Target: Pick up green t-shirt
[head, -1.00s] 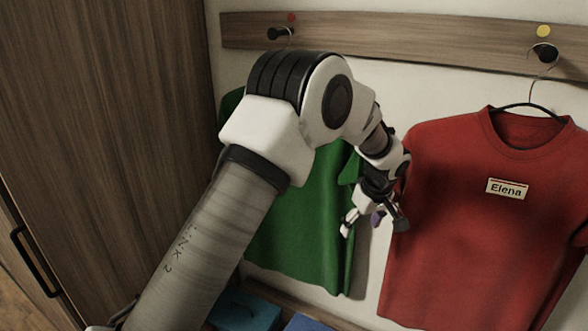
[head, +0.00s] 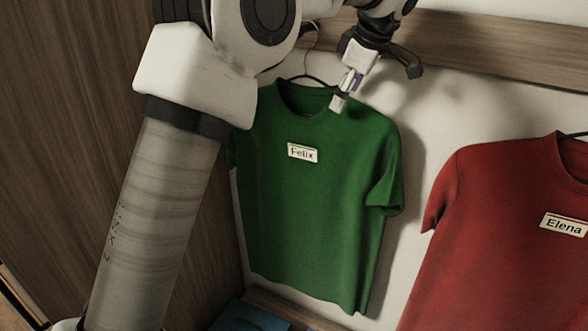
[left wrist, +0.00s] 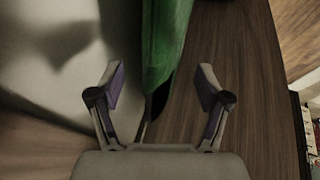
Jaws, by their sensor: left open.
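The green t-shirt (head: 318,195) hangs on a dark hanger (head: 312,80) against the wall, with a white "Felix" label on its chest. My left gripper (head: 374,85) is open and empty at the shirt's right shoulder, near the collar, with one finger overlapping the shirt's edge in the head view. I cannot tell whether it touches. In the left wrist view the shirt (left wrist: 166,42) shows edge-on beyond the open fingers (left wrist: 160,88), in line with the gap between them. My right gripper is not in view.
A red t-shirt (head: 500,225) labelled "Elena" hangs to the right. A wooden rail (head: 490,55) runs along the wall above. A wooden panel (head: 75,130) stands at the left. A blue item (head: 248,316) lies below the green shirt. Bare wall separates the shirts.

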